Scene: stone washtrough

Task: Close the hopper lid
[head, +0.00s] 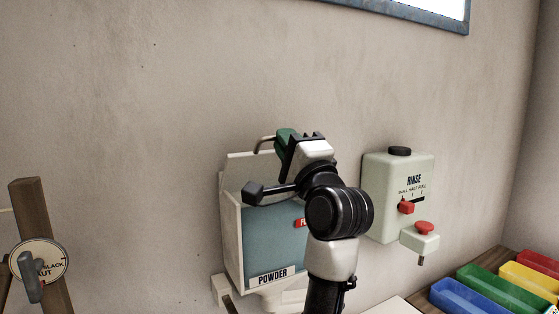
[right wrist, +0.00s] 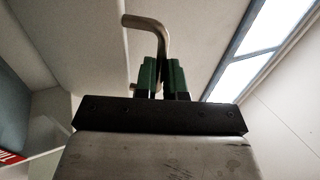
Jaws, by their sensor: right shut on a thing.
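The powder hopper (head: 262,238) hangs on the wall in the middle of the head view, a cream box with a blue front and a POWDER label. Its pale lid (head: 243,170) stands raised at the back of the box, partly hidden by my right arm. My right gripper (head: 285,140) is above the hopper's top, its green fingers shut on a bent metal handle (head: 264,142). In the right wrist view the handle (right wrist: 155,35) rises from between the fingers (right wrist: 164,78) and bends left. My left gripper is not in view.
A pale green RINSE dispenser (head: 385,200) with red controls is on the wall to the right. Coloured bins (head: 490,290) stand on a wooden surface at lower right. A wooden post (head: 28,205) with a lever dial (head: 55,262) is at left. The wall between post and hopper is clear.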

